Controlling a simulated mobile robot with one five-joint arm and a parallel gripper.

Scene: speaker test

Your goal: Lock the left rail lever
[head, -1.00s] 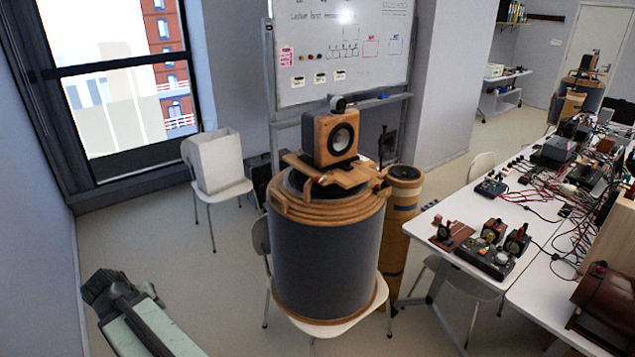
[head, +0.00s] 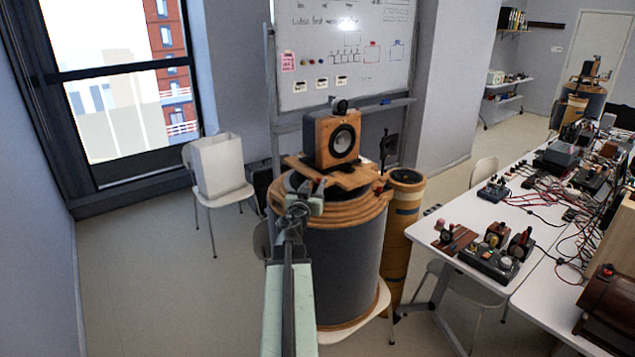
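A wooden speaker (head: 333,139) with a dark round cone stands on a wooden rail frame (head: 350,179) on top of a large grey drum (head: 345,265) with a wooden rim. A small part with a reddish tip (head: 319,184) is at the left side of the frame; it may be the left lever, partly hidden by my gripper. A dark upright lever (head: 384,148) with a red part near its base stands at the right. My gripper (head: 309,200) is at the drum's left front rim, just below the left side of the frame. Its fingers are too small to read, and contact cannot be told.
The drum stands on a white chair (head: 364,327). A tan cylinder (head: 401,235) stands close to its right. White tables (head: 453,212) with devices and cables are at the right. A chair with a white box (head: 221,165) is at the left. The left floor is clear.

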